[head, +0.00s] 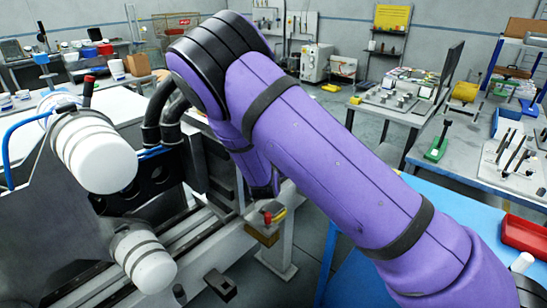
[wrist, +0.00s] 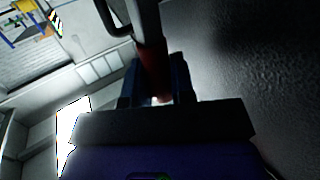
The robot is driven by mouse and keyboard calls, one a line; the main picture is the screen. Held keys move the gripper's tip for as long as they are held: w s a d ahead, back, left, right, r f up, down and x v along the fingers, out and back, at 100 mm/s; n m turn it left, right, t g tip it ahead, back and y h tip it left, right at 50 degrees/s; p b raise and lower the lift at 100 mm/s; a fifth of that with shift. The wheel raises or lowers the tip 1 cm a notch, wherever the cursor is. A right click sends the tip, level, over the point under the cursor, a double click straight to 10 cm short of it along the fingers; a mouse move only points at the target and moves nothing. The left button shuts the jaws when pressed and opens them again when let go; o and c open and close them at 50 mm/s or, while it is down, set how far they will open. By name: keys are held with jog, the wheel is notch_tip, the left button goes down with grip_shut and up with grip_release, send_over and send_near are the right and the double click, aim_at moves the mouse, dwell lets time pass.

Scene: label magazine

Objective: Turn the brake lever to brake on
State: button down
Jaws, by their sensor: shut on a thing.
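In the wrist view, my gripper (wrist: 154,84) is shut on a dark red lever grip (wrist: 150,56), with one blue-black finger on each side of it. A grey shaft continues from the grip toward the top of the picture. I take this to be the brake lever; its markings and its angle to brake on cannot be read. In the head view, my purple arm reaches down over the machine (head: 196,276) and hides most of the gripper and the held lever.
White rollers (head: 95,152) and a grey plate stand at the machine's left. A red-tipped black lever (head: 88,88) rises behind them. A small red and yellow part (head: 274,216) sits by the machine's right edge. A blue bench (head: 420,200) with a red tray (head: 525,235) is at right.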

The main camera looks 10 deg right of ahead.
jog(key=c, duration=1)
grip_release()
jog(key=shift+o, duration=0.2)
jog(key=shift+s+a, duration=0.1)
jog(key=v, duration=1)
jog(key=shift+s+a, duration=0.15)
jog(key=shift+s, duration=0.2)
